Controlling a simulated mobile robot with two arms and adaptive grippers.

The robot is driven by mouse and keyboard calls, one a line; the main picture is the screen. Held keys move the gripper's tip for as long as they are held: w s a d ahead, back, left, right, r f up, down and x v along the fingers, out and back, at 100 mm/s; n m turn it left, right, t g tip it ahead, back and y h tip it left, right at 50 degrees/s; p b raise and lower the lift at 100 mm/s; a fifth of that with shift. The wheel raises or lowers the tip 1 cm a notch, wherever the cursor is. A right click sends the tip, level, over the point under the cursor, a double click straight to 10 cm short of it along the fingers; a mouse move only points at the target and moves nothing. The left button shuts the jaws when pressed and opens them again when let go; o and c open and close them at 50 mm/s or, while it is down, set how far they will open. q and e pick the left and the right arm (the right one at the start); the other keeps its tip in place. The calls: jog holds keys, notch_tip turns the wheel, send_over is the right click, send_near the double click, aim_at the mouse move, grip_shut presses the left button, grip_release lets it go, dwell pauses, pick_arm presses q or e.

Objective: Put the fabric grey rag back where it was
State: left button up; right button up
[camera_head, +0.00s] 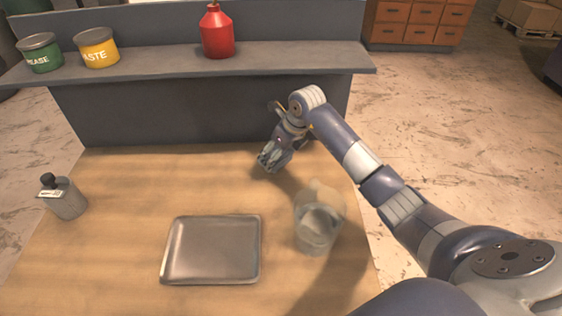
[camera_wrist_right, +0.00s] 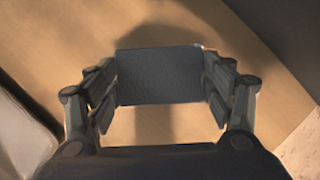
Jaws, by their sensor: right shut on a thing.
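My right gripper (camera_head: 272,160) is over the back right part of the wooden table, in front of the grey shelf unit. In the right wrist view, the gripper (camera_wrist_right: 160,85) is shut on a flat, dark grey rectangular piece, which looks like the grey rag (camera_wrist_right: 160,76). The rag spans the space between the fingers, above the wooden surface. In the head view the rag is too small and hidden by the fingers to make out clearly. My left gripper is not in view.
A metal tray (camera_head: 211,276) lies mid-table, with a translucent jug (camera_head: 318,230) to its right. A grey flask (camera_head: 64,198) stands at the left. A green tin (camera_head: 40,53), a yellow tin (camera_head: 97,48) and a red bottle (camera_head: 217,32) stand on the shelf (camera_head: 300,60). The table's back middle is clear.

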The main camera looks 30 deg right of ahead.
aim_at(284, 156)
jog(key=f+b, duration=0.1)
jog(key=d+f+b, duration=0.1)
jog(key=f, duration=0.1)
jog(key=shift+f, duration=0.1)
jog(key=shift+f+b, duration=0.25)
jog(key=shift+b, duration=0.05)
jog(key=shift+f, duration=0.15)
jog(key=o, duration=1)
jog(key=shift+o, duration=0.2)
